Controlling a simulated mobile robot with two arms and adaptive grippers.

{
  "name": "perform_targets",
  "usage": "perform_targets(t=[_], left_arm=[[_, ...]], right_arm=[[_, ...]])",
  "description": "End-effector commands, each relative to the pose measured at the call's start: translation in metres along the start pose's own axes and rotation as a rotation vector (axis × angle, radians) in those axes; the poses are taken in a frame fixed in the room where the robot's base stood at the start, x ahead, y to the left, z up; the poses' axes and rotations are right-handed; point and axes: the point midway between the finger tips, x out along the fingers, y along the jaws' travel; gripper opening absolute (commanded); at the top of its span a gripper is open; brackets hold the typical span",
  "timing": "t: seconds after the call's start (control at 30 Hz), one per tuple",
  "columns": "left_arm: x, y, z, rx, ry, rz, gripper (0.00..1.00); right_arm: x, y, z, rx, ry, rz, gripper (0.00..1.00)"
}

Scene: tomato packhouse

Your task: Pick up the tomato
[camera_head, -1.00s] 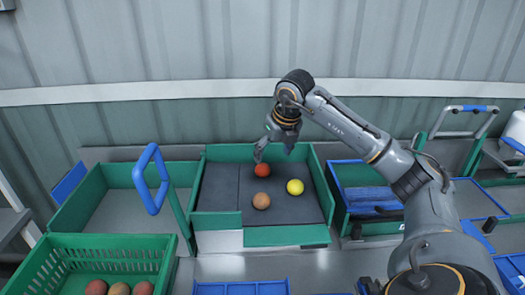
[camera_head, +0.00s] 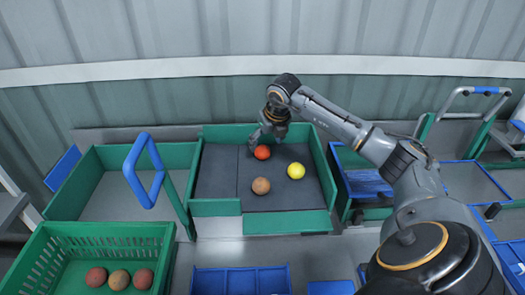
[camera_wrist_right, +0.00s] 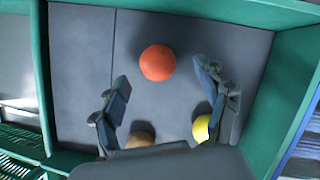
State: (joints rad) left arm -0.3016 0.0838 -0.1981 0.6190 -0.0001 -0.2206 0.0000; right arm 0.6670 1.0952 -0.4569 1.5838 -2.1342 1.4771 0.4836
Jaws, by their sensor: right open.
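The red tomato (camera_head: 262,152) lies on the dark mat of a green-walled tray, towards the back. It also shows in the right wrist view (camera_wrist_right: 157,62), whole and apart from the fingers. My right gripper (camera_head: 267,139) is open and empty, pointing down just behind and above the tomato in the head view. In the right wrist view its two fingers (camera_wrist_right: 163,78) are spread wide, with the tomato ahead between the tips. A brown round fruit (camera_head: 261,186) and a yellow one (camera_head: 296,171) lie nearer the tray's front. My left gripper is out of view.
The tray's green walls (camera_head: 286,222) enclose the mat. A green crate (camera_head: 60,235) with several reddish-brown fruits stands front left. A blue handle (camera_head: 146,170) rises left of the tray. A blue-lined bin (camera_head: 352,160) is at the right. The mat's left part is clear.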

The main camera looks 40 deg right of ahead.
Motion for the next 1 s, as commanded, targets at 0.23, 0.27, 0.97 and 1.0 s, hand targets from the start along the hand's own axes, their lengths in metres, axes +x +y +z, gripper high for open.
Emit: perform_targets(t=[0.23,0.27,0.97,1.0], left_arm=[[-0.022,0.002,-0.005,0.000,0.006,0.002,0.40],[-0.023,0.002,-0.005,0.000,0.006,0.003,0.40],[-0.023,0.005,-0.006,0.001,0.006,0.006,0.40],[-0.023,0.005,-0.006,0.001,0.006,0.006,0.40]], right_arm=[[0.035,0.004,-0.001,0.001,0.005,0.002,0.74],[0.038,0.004,-0.001,0.002,0.004,0.003,0.74],[0.048,0.003,-0.001,0.000,0.001,0.001,0.32],[0.048,0.003,-0.001,0.000,0.001,0.001,0.32]])
